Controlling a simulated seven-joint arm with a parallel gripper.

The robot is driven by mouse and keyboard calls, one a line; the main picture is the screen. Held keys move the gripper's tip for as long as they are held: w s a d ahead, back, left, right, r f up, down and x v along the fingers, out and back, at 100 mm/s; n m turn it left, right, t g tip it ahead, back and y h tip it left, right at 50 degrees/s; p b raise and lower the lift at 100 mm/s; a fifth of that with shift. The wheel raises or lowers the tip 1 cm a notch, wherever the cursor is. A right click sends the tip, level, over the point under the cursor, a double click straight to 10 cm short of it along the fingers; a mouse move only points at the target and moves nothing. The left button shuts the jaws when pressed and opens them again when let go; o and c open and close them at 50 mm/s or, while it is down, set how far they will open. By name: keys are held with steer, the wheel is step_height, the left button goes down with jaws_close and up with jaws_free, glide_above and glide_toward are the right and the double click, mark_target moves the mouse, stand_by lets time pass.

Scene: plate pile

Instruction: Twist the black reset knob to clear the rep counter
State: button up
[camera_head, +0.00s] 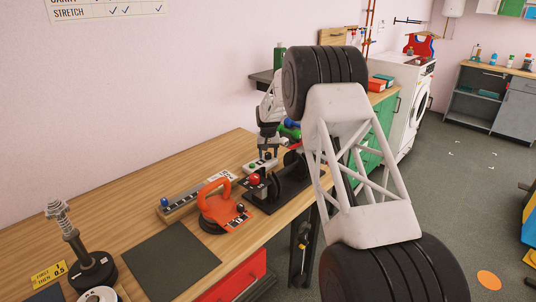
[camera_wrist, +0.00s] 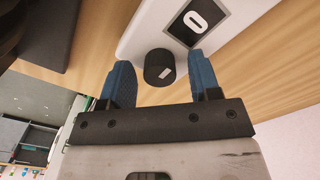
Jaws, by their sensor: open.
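The black reset knob (camera_wrist: 159,67) is a short black cylinder with a small pale mark, on the white rep counter (camera_wrist: 137,40). The counter's display (camera_wrist: 195,22) reads 0. My gripper (camera_wrist: 160,76) is open. Its two blue fingers are on either side of the knob, with the right finger close to the display's edge. A gap shows left of the knob; whether either finger touches it cannot be told. In the head view my gripper (camera_head: 266,150) points down over a small white box on the bench, and the knob cannot be made out.
On the wooden bench (camera_head: 120,208), an orange-handled device (camera_head: 217,205), a black stand with a red ball (camera_head: 255,180) and a long grey strip (camera_head: 190,196) are close to my gripper. A dark mat (camera_head: 165,262) and a spring post (camera_head: 68,232) are nearer the front left.

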mark_target(268, 153)
steer(key=shift+r, duration=0.1)
steer(key=shift+r, duration=3.8)
steer(key=shift+r, duration=0.1)
